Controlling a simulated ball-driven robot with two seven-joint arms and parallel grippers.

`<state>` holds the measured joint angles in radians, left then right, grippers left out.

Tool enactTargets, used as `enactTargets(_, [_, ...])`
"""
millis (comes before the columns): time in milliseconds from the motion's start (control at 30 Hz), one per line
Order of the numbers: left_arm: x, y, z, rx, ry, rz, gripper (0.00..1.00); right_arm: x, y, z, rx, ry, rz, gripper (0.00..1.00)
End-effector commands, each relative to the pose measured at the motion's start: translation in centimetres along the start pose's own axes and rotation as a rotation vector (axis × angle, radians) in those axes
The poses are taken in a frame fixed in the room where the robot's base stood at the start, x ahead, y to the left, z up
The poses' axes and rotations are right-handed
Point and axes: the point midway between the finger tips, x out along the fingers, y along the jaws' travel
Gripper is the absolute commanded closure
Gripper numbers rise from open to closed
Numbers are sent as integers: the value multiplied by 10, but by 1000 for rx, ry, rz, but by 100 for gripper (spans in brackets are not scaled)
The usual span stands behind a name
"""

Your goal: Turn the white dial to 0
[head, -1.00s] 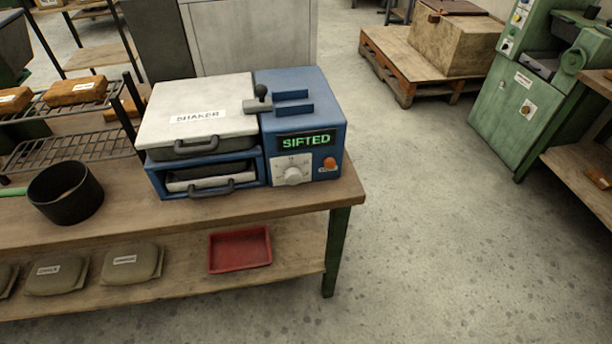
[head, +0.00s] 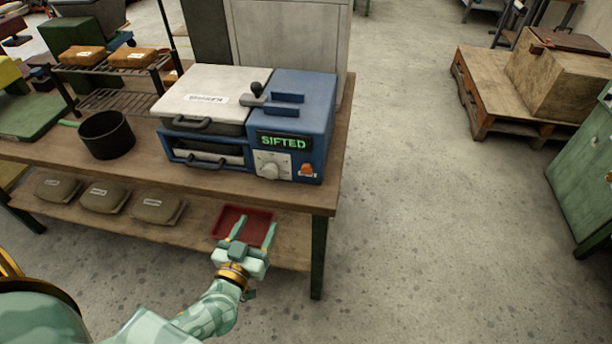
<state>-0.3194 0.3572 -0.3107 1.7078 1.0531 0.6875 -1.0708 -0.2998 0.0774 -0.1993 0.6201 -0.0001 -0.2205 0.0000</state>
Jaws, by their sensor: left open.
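The white dial (head: 270,170) is on a pale plate on the front of the blue shaker machine (head: 312,110), on the wooden bench. The dial's markings are too small to read. The display (head: 283,142) above it reads "SIFTED" in green. An orange button (head: 307,169) sits to the right of the dial. My left gripper (head: 254,234) is open and empty, its fingers pointing toward the bench. In the picture it is below the dial, in front of the red tray, and apart from the dial. My right gripper is not in view.
A red tray (head: 258,216) and several labelled bags (head: 104,198) lie on the lower shelf. A black pot (head: 106,134) stands left of the machine. The bench's front edge (head: 215,187) lies between my gripper and the dial. Open floor is on the right.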

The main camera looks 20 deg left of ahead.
Motion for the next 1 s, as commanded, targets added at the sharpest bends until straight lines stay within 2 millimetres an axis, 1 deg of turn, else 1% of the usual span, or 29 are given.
enactTargets(67, [1,-6,-8,7,16,-43,41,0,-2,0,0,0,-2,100])
enactTargets(167, [1,-14,-9,42,18,-85,41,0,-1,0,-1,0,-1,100])
enactTargets(267, [1,-17,-10,82,21,-101,41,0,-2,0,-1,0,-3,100])
enactTargets(367, [7,-17,-10,103,22,-101,41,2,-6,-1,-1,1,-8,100])
enactTargets(433, [16,-18,-9,105,22,-101,41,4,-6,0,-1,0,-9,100])
enactTargets(567, [44,-21,-9,105,23,-100,41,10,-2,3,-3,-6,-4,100])
enactTargets(800, [106,-27,-9,105,22,-100,41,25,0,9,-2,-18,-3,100])
enactTargets(900, [128,-29,-9,105,21,-99,41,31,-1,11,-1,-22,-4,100])
enactTargets(1000, [144,-30,-10,104,19,-99,41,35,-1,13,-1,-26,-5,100])
